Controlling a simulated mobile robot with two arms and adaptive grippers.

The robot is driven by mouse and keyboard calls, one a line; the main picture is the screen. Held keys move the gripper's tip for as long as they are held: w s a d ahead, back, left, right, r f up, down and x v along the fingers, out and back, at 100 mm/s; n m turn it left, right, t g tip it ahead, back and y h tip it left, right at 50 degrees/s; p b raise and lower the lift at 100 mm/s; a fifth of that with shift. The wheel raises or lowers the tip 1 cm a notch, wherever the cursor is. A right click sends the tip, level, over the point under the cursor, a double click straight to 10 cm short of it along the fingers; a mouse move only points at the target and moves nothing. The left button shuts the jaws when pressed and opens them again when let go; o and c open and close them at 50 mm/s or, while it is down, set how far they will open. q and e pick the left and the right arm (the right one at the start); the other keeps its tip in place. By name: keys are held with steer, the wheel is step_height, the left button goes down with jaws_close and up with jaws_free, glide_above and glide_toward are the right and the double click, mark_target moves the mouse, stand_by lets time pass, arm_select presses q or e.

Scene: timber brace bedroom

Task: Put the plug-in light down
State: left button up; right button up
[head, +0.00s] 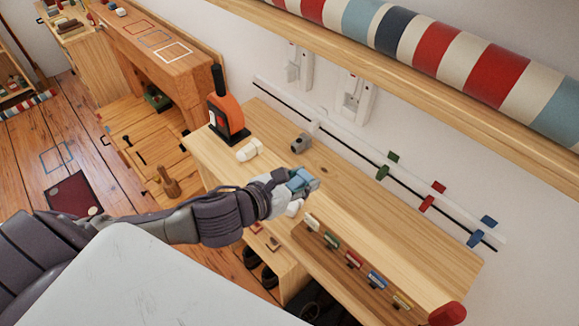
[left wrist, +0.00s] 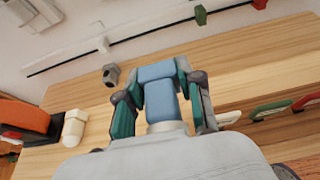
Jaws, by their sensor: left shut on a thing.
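My left gripper (head: 304,183) is over the long wooden bench top (head: 440,258), with its teal fingers shut on a blue block-like thing. This blue thing, which I take for the plug-in light (left wrist: 160,82), fills the gap between the fingers in the left wrist view. Its lower part and any prongs are hidden. A small white piece (head: 294,208) shows just under the gripper in the head view; I cannot tell whether it belongs to the held thing. Whether the held thing touches the bench is unclear. My right gripper is not in view.
A rack with coloured tags (head: 353,259) runs along the front edge. A wall rail (head: 410,195) carries coloured clips. Bare wood lies right of the gripper.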

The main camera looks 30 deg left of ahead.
arm_select(q)
steer(key=w+a+f, duration=0.4)
steer(key=w+a, duration=0.1)
steer(key=w+a+f+p, duration=0.1)
steer(key=w+a+f, duration=0.2)
steer(key=shift+a, duration=0.25)
steer(key=shift+a+f, duration=0.1)
steer(key=shift+f, duration=0.1)
step_height(320, 180, down, 3)
steer(key=shift+r+p, duration=0.1)
steer(key=shift+p, duration=0.55)
steer(key=shift+f, duration=0.25)
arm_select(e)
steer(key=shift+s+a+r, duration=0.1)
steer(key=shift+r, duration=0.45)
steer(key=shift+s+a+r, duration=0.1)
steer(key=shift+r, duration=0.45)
arm_select(q)
steer(key=shift+f, duration=0.2)
steer(key=o, duration=1.2)
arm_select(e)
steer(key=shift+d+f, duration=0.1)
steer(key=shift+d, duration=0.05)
